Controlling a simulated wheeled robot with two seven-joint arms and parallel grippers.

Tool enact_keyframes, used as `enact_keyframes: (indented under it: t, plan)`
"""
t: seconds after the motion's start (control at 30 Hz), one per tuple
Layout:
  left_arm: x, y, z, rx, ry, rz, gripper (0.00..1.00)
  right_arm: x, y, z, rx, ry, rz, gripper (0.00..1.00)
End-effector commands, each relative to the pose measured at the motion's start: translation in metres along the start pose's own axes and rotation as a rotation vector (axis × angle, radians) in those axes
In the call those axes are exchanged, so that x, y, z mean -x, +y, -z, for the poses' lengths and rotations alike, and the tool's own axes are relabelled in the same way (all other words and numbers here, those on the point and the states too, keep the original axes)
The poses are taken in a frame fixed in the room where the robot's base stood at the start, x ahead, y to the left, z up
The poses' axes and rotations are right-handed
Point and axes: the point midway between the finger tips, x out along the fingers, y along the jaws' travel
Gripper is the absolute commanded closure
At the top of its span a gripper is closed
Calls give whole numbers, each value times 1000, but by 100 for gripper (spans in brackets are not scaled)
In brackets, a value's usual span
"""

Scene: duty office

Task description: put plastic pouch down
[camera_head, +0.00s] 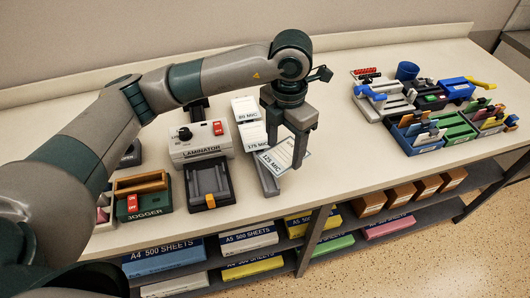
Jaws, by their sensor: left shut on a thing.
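My left arm comes in from the left and bends down over the counter. My left gripper (299,150) is shut on a white plastic pouch pack (280,159) labelled 125 MIC. The pack is tilted, at the front end of a grey stepped holder (268,182). Whether it touches the holder is not clear. Two similar packs, labelled 85 MIC (246,109) and 175 MIC (254,136), lie further back along the holder. My right gripper is not in view.
A laminator (200,143) and a dark tray device (209,185) stand left of the holder, with a jogger (142,195) further left. Sorting trays (448,132) and desk tools fill the right. The counter (345,150) between is clear. Paper packs (163,258) sit on shelves below.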

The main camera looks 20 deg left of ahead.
Motion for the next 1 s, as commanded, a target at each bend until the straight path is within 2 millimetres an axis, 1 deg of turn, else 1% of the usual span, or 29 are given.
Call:
enact_keyframes:
  t: [0.03,0.1,0.2,0.3,0.43,0.67,0.77,0.87,1.0]
  plan:
    - [-2,9,7,3,5,0,63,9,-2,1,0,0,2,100]
    - [-10,19,14,3,4,0,63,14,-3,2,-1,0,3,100]
    - [-19,30,21,2,4,0,63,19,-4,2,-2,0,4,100]
    - [-25,37,25,0,3,0,63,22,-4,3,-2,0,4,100]
    - [-28,39,27,-2,1,0,63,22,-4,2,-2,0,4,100]
    - [-28,39,26,-2,1,0,63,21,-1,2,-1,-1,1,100]
    - [-30,39,26,-1,1,0,63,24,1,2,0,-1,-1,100]
    - [-37,39,27,0,3,1,63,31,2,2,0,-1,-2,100]
    - [-54,39,27,1,4,1,63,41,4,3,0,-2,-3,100]
